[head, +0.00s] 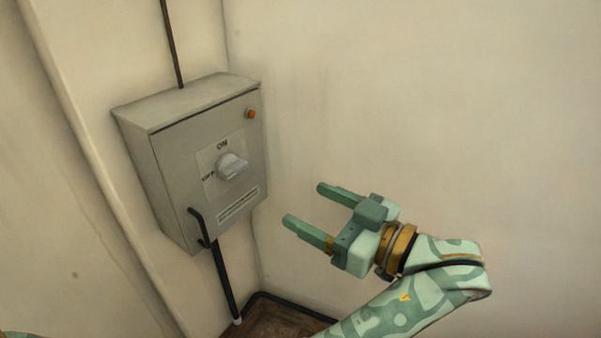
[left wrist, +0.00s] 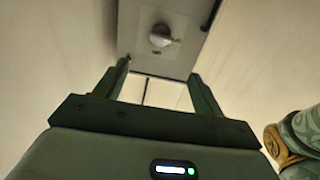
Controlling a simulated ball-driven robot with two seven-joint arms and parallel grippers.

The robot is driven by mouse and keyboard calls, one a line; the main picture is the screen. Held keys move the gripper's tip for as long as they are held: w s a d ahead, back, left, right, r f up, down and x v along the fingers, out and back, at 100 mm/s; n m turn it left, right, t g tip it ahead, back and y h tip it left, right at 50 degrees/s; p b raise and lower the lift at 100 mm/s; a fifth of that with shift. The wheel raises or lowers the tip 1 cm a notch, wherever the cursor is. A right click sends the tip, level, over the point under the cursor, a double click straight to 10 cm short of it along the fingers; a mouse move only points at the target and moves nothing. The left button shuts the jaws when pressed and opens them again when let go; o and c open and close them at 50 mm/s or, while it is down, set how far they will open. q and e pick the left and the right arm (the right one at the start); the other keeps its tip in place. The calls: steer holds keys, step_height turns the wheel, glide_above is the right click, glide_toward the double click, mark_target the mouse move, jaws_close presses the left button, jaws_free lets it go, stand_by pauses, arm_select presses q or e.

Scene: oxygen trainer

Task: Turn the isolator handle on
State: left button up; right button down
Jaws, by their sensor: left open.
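The isolator handle (head: 231,166) is a pale grey knob on the front of a grey wall box (head: 185,185). A label plate behind it reads ON above the knob and OFF to its left. The knob's grip appears to lie roughly level, in line with OFF. My left gripper (head: 302,203) is open and empty, to the right of the box and apart from it, its fingers pointing left toward the box. In the left wrist view the handle (left wrist: 160,36) shows beyond the open fingers, near the top. My right gripper is not in view.
An orange-red indicator (head: 250,113) sits at the box's upper right. A dark bracket (head: 199,227) stands out at its lower left. A dark conduit (head: 225,280) runs down from the box to the floor. Bare wall lies to the right.

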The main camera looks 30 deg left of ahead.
mark_target(238, 171)
arm_select(q)
steer(key=a, duration=0.5)
steer(key=a+b, duration=0.1)
steer(key=a, duration=0.4)
steer(key=w+a+b, duration=0.1)
steer(key=a, duration=0.4)
steer(key=shift+w+a+f, duration=0.1)
steer(key=shift+a, duration=0.3)
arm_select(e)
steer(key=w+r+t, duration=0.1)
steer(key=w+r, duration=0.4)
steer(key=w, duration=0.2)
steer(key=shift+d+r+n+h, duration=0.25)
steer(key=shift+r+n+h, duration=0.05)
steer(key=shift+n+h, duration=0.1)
arm_select(q)
steer(key=c, duration=1)
